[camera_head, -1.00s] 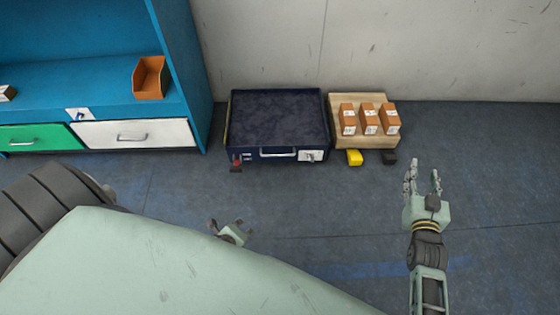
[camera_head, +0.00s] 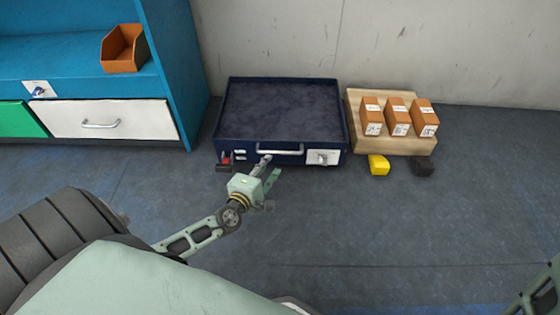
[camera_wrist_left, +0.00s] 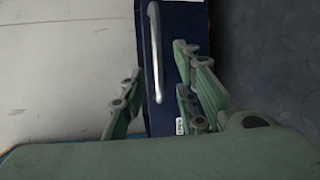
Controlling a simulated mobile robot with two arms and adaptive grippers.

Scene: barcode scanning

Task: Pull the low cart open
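The low cart (camera_head: 280,105) is a dark blue, open-topped box on the floor against the wall. A silver bar handle (camera_head: 281,152) runs along its front. My left gripper (camera_head: 270,167) is just in front of the cart, near the left end of the handle. In the left wrist view, my left gripper's fingers (camera_wrist_left: 163,88) are spread apart with nothing between their tips. The handle (camera_wrist_left: 155,55) shows ahead, in line with the gap. Only part of my right arm shows at the bottom right of the head view; its gripper is out of frame.
A wooden pallet (camera_head: 440,151) with brown boxes (camera_head: 398,117) stands right of the cart. A yellow block (camera_head: 378,165) and a black block (camera_head: 422,167) lie before it. A blue shelf unit (camera_head: 175,70) with a white drawer (camera_head: 105,119) stands left.

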